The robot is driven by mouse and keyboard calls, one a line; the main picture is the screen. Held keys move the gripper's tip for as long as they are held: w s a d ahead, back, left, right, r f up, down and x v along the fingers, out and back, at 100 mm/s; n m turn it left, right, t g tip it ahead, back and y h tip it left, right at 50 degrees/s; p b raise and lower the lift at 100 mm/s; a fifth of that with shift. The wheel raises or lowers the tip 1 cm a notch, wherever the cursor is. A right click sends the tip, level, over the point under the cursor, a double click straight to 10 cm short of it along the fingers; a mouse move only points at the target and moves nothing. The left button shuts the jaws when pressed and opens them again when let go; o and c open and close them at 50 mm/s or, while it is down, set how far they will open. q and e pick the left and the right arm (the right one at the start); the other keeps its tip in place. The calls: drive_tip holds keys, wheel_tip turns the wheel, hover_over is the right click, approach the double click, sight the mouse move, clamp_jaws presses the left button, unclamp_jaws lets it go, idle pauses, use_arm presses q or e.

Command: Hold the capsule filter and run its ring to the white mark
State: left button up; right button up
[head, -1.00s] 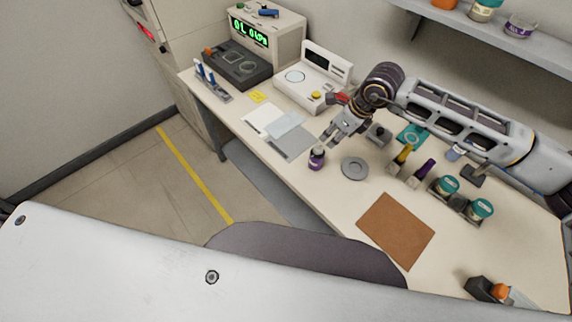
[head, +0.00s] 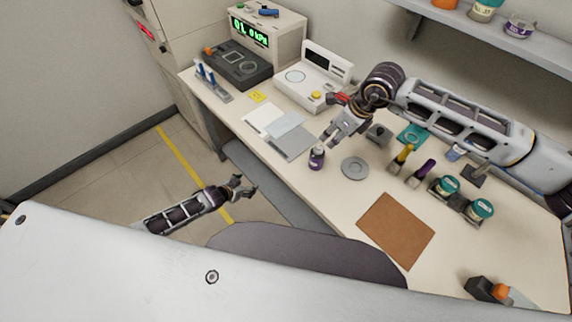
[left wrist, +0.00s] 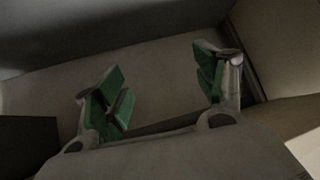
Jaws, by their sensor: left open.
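A small purple bottle-like piece with a pale band (head: 317,158), which looks like the capsule filter, stands upright near the table's front edge. No white mark can be made out on it at this size. My right gripper (head: 327,143) is pointed down just above and behind it. I cannot tell if its fingers touch the piece or how far apart they are. My left gripper (head: 248,186) is open and empty, in front of the table over the floor. In the left wrist view its green-padded fingers (left wrist: 166,88) are spread with nothing between them.
A round grey disc (head: 355,168) lies right of the purple piece. Yellow and purple handled tools (head: 402,158), teal-lidded jars (head: 480,209) and a brown mat (head: 396,230) lie further right. Papers (head: 268,119) and a white device (head: 312,80) are behind left.

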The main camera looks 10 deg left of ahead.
use_arm(q)
drive_tip(key=d+r+m+h, duration=0.1)
drive_tip(key=d+r+h, duration=0.1)
drive_tip(key=d+r, duration=0.5)
drive_tip(key=m+h, duration=0.4)
drive_tip(key=h, duration=0.1)
approach(311, 159)
drive_tip(key=shift+s+a, duration=0.25)
drive_tip(key=shift+s, duration=0.1)
drive_tip(key=shift+w+d, duration=0.15)
drive_tip(key=shift+x, duration=6.7)
drive_tip(key=shift+w, duration=0.1)
drive_tip(key=shift+c, duration=0.3)
clamp_jaws()
